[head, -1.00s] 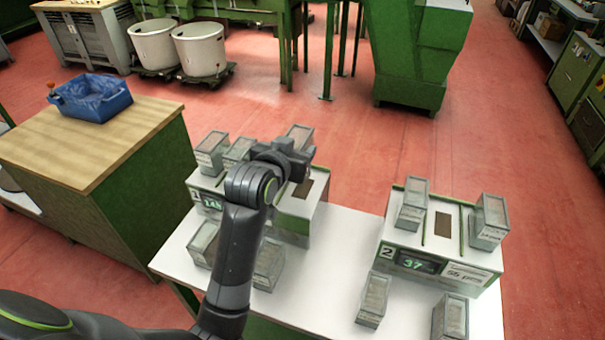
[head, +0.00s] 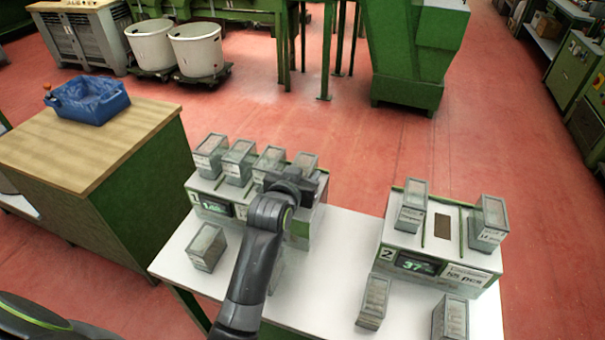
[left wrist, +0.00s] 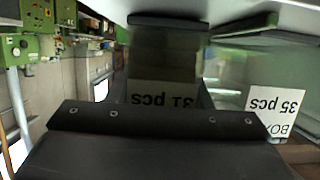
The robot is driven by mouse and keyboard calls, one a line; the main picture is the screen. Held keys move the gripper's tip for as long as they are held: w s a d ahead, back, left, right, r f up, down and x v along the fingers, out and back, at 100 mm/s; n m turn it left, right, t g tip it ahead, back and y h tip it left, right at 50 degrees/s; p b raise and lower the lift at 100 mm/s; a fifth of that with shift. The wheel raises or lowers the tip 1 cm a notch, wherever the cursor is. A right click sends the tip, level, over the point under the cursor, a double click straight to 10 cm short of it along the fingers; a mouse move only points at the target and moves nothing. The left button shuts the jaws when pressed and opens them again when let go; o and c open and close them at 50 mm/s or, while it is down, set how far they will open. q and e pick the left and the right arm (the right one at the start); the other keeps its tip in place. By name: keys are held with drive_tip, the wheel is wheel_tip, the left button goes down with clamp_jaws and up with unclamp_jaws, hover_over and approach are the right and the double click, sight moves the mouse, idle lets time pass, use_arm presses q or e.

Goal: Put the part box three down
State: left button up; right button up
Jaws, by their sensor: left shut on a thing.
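My left gripper (head: 298,182) is shut on a clear grey part box (head: 306,160) over the right end of dispenser 1 (head: 300,228), a grey unit on the white table. The held box looks upright; the gripper hides its lower part, so I cannot tell whether it rests on the unit. In the left wrist view the held box (left wrist: 165,65) shows an upside-down label reading "31 pcs". Three similar boxes stand in a row to its left on the unit: one at the left end (head: 210,156), one beside it (head: 238,160) and one nearest (head: 268,164). My right gripper is out of view.
Dispenser 2 (head: 420,262) stands to the right with a box at each side (head: 411,207) (head: 489,220) and a dark slot between. Loose boxes stand in front (head: 206,248) (head: 373,302) (head: 450,318). A blue bin (head: 90,100) sits on a wooden-topped cabinet.

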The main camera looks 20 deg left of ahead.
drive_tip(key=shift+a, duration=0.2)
use_arm(q)
drive_tip(key=shift+f, duration=0.1)
drive_tip(key=o, duration=1)
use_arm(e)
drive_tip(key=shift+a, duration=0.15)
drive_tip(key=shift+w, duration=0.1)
